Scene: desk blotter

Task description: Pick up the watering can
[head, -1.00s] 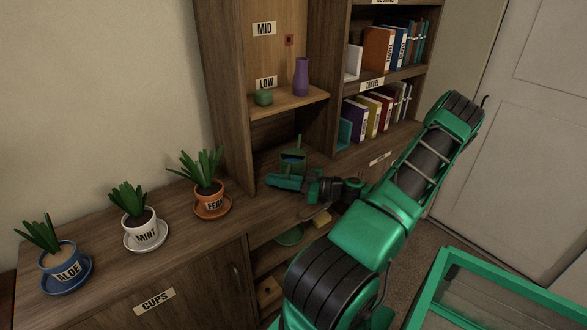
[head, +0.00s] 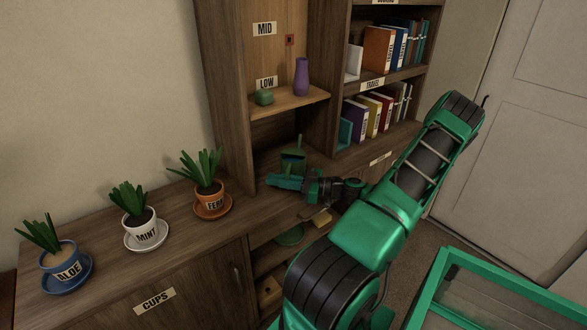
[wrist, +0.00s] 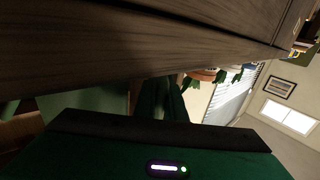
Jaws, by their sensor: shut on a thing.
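The watering can appears to be the small green vessel (head: 293,162) with an upright green part at its top right. It is on the cabinet top, in the recess under the LOW shelf. My gripper (head: 280,181) is right in front of it in the head view, low over the cabinet top, and covers its lower part. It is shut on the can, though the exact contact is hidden. In the wrist view a pale green surface (wrist: 95,105), probably the can, lies to the left of the dark green fingers (wrist: 160,100). I cannot tell whether the can is off the surface.
Potted plants labelled ALOE (head: 68,270), MINT (head: 145,233) and FERN (head: 214,202) stand on saucers to the left. Bookshelves (head: 380,85) stand to the right.

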